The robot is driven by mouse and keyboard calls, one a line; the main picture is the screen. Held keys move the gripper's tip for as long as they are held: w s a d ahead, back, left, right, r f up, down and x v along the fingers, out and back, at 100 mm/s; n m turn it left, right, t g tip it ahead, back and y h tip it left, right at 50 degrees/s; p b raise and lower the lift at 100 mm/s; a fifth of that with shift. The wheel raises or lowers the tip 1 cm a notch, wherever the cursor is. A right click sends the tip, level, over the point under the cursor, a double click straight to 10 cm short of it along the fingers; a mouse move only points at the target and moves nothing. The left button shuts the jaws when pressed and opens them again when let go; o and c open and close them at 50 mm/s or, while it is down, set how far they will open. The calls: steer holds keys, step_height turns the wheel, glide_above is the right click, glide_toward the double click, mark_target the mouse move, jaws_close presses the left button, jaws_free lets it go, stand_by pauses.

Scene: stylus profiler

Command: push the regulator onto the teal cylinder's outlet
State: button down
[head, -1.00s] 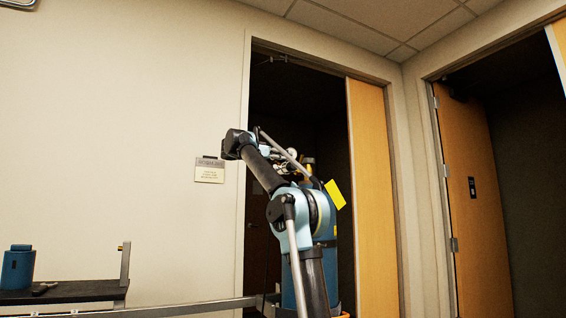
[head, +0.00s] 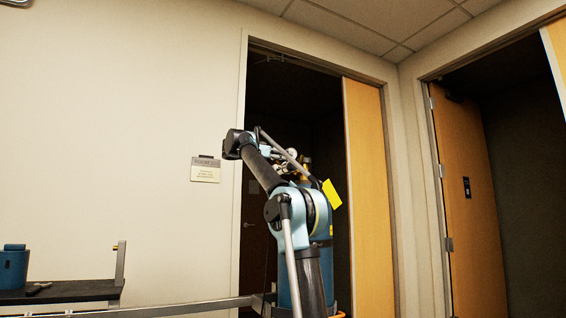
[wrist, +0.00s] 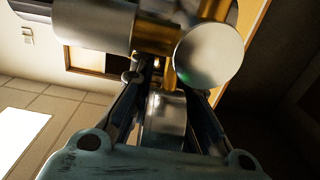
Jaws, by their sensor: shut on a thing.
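The teal cylinder (head: 322,262) stands upright behind my arm in the head view, partly covered by it. A brass-coloured part (head: 305,172) shows at its top; the outlet itself is hidden. The regulator (head: 291,154) shows as small pale round gauges and metal beside the cylinder's top. In the wrist view the regulator is large, with a silver barrel (wrist: 92,22), a round silver disc (wrist: 209,54) and brass parts. My gripper (wrist: 160,88) is shut on the regulator, its dark fingers on either side of a metal piece. Whether the regulator touches the outlet I cannot tell.
A yellow tag (head: 332,194) hangs by the cylinder. A doorway with a wooden door (head: 364,190) is behind it, and another door (head: 465,200) stands at right. A dark shelf (head: 70,291) with a blue container (head: 14,268) is at lower left.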

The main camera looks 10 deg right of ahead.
stand_by(0.4)
steer(key=c, duration=1.4)
jaws_free()
steer(key=shift+d, duration=0.1)
steer(key=shift+c, duration=0.2)
steer(key=shift+c, duration=0.5)
steer(key=shift+v, duration=3.55)
